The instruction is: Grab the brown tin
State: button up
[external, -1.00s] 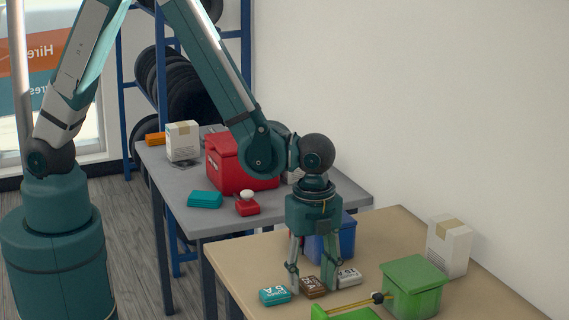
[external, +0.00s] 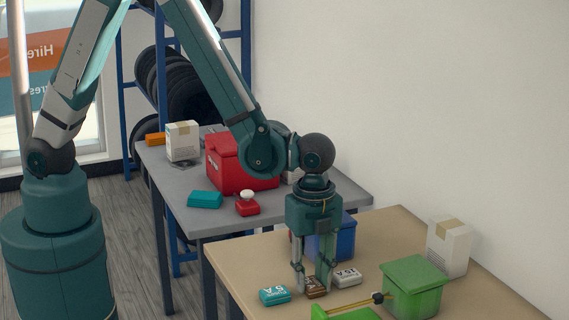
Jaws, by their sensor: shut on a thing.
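The brown tin (external: 316,291) lies on the tan table, between a teal tin (external: 275,295) on its left and a white tin (external: 346,277) on its right. My gripper (external: 313,286) points straight down over the brown tin. Its two fingers are shut on the tin's sides and cover part of it. The tin appears to rest at table height.
A green box (external: 413,287) and a green object (external: 345,314) with a yellow stick stand to the right and front. A blue bin (external: 344,240) is behind my gripper, and a white carton (external: 449,248) stands by the wall. The grey table (external: 225,222) holds a red box.

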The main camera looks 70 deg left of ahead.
aim_at(312, 282)
jog(key=shift+r, duration=0.15)
notch_tip(312, 282, up, 10)
jog(key=shift+p, duration=0.4)
dwell(0.3)
